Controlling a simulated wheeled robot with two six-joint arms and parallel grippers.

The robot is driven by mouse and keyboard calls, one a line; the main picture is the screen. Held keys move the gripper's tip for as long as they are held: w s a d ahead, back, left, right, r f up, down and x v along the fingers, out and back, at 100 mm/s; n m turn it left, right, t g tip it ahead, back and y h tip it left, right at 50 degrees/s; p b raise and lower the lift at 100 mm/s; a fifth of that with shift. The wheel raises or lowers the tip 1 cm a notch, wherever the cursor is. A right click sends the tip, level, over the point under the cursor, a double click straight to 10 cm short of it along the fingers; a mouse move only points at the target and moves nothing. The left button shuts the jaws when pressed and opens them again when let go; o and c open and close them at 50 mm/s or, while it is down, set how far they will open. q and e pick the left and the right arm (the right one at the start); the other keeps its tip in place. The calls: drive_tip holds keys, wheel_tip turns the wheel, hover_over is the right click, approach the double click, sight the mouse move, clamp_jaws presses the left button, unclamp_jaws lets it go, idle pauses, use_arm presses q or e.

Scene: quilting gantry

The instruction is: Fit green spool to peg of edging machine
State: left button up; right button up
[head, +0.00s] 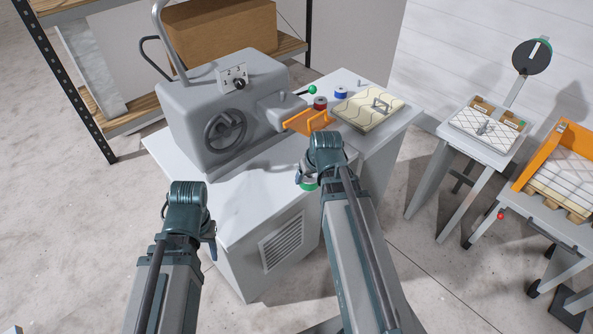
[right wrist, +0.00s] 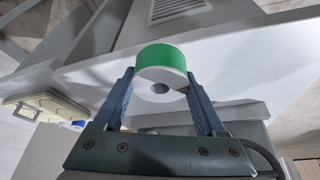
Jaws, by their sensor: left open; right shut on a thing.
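The green spool (right wrist: 162,56) is between the two fingers of my right gripper (right wrist: 160,78), which is shut on it. Its white end with a dark central hole faces the right wrist camera. In the head view the spool (head: 309,185) shows only partly below my right wrist, over the front edge of the machine's table. The edging machine (head: 190,118) is a grey block with a handwheel and an orange guide (head: 305,121). I cannot make out its peg clearly. My left gripper (head: 210,243) is open, mostly hidden by its wrist, left of the table front.
A red spool (head: 320,103), a blue spool (head: 341,92) and a quilted pad with a handle (head: 370,108) are on the tabletop behind the guide. The white tabletop (head: 245,198) in front of the machine is clear. Side stands with quilted pieces (head: 484,130) are at right.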

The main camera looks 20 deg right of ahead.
drive_tip(key=shift+s+d, duration=0.25)
drive_tip(key=shift+s, duration=0.1)
wheel_tip(320, 180, down, 2)
drive_tip(key=shift+f+b, duration=0.1)
drive_tip(key=shift+b, duration=1)
